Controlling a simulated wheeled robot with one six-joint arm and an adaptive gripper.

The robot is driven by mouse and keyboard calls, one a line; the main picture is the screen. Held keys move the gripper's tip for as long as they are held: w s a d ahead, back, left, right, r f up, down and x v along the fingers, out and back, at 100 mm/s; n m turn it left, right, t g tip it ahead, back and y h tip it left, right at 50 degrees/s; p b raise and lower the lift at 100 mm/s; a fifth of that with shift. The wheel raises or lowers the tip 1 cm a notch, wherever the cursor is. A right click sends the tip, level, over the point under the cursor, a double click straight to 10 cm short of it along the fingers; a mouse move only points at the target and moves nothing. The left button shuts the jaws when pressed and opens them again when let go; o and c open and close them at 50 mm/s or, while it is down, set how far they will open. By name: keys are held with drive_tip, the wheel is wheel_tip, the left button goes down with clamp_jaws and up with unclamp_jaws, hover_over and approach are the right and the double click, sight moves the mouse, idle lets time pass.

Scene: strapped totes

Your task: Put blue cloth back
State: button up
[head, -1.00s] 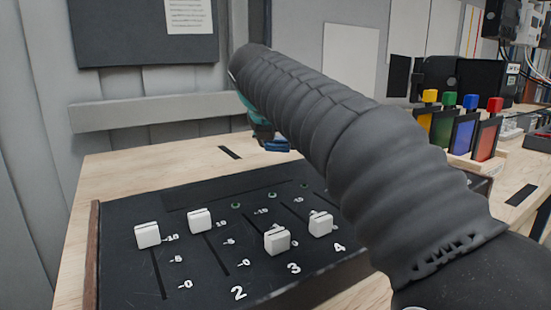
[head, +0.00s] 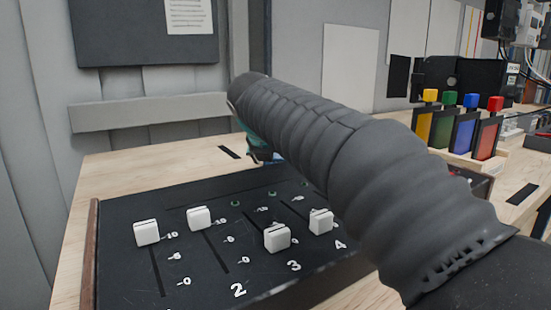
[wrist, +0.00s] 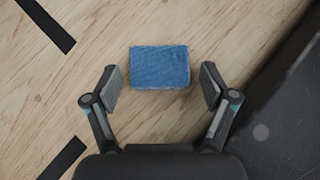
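The blue cloth (wrist: 160,67) is a small folded rectangle lying on the light wood table in the wrist view. My gripper (wrist: 160,75) is open, with one finger on each side of the cloth and a gap between each finger and its edges. In the head view my gripper (head: 262,153) is mostly hidden behind my arm, and only a teal bit shows.
A black slider panel (head: 190,265) with white knobs stands in front. Its dark edge shows at the right of the wrist view. Black tape marks (wrist: 47,25) lie on the wood. Coloured cards (head: 465,130) in a wooden rack stand at the right.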

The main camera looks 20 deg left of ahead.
drive_tip(key=shift+s+r, duration=0.2)
drive_tip(key=shift+r, duration=0.2)
drive_tip(key=v, duration=1.1)
drive_tip(key=shift+s+p, duration=0.15)
drive_tip(key=shift+p, duration=0.2)
drive_tip(key=shift+d, duration=0.1)
